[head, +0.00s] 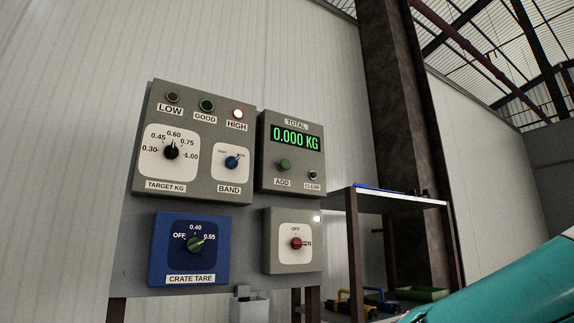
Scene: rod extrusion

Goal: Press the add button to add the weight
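The green ADD button (284,165) is on the grey TOTAL box (265,178) at the upper right of the panel. Above it the display (295,137) reads 0.000 KG in green. A small dark CLEAR button (313,175) is to its right. A teal arm link of mine crosses the lower right corner, well away from the button. My gripper is outside the view.
A grey box holds the TARGET KG dial (171,152), the BAND knob (232,162) and a lit HIGH lamp (238,114). Below are a blue CRATE TARE box (160,270) and a red-knob switch (297,243). A shelf rack (352,255) stands right of the panel.

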